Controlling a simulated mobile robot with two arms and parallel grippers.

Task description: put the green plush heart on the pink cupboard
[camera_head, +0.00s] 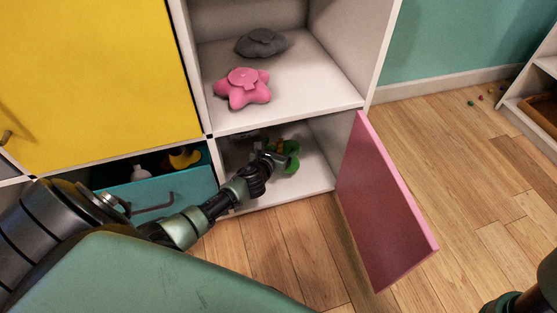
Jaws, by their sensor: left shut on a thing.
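The green plush heart (291,152) is inside the lower compartment of the pink cupboard (310,178), behind its open pink door (380,205). My left gripper (275,160) reaches into this compartment from the left and is shut on the heart. The fingers hide part of the heart. I cannot tell whether the heart touches the compartment floor. My right gripper is not in view; only a part of my right arm shows at the bottom right corner.
A pink star plush (243,88) and a grey plush (262,42) lie on the shelf above. A partly open teal drawer (160,195) holding small things is to the left, below a yellow door (95,70). The wooden floor (460,150) at right is mostly clear.

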